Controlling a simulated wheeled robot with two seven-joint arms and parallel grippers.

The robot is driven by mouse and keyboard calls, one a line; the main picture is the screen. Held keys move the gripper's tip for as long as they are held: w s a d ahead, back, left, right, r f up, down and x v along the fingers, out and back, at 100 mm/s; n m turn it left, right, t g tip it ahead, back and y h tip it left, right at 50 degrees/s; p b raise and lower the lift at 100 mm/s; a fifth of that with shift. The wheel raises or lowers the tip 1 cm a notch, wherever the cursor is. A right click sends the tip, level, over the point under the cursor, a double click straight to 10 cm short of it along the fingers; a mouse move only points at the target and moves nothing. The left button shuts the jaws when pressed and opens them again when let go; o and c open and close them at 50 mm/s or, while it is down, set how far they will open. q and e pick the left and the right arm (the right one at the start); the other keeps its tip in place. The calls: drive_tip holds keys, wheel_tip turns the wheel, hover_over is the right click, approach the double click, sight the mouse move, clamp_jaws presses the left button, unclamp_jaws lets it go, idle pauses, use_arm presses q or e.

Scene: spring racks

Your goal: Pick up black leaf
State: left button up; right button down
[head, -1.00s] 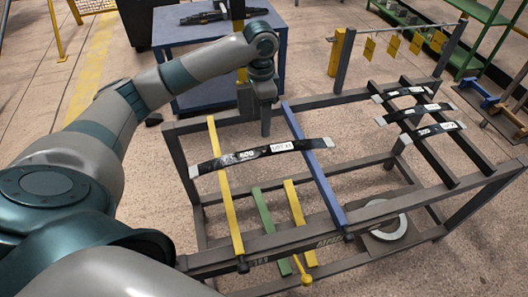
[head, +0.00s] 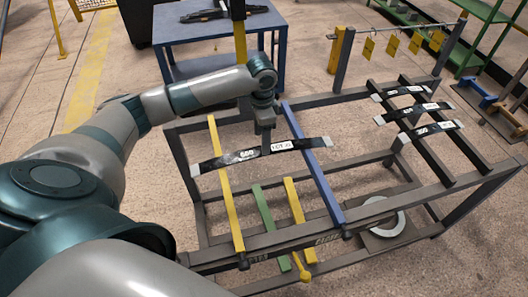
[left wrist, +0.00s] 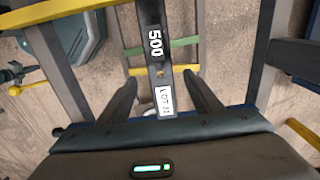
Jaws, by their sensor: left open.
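A black leaf (head: 240,157) with a white "500" and a white label lies across the yellow bar (head: 222,175) and the blue bar (head: 313,165) of the near rack. My left gripper (head: 266,142) is over the middle of this leaf, pointing down. In the left wrist view the leaf (left wrist: 155,65) runs lengthwise between the two spread fingers (left wrist: 161,82), with a gap on each side. The gripper is open and holds nothing. In the head view the fingertips are too small to tell if they are level with the leaf. My right gripper is out of view.
Several similar black leaves (head: 411,110) rest on dark rails at the rack's right. The rack's dark frame (head: 290,247) surrounds the leaf, with green (head: 270,225) and yellow (head: 297,215) bars lower down. A blue table (head: 180,40) stands behind.

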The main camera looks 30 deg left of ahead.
use_arm(q)
drive_tip(key=shift+w+d+f+p, duration=0.1)
drive_tip(key=shift+f+p, duration=0.3)
drive_tip(key=shift+f, duration=0.3)
drive_tip(key=shift+w+f+p, duration=0.15)
drive_tip(key=shift+f+p, duration=0.35)
drive_tip(key=shift+f, duration=1.35)
drive_tip(key=shift+c, duration=0.6)
drive_tip(key=c, duration=1)
drive_tip(key=shift+w+r, duration=0.15)
drive_tip(key=shift+c, duration=0.6)
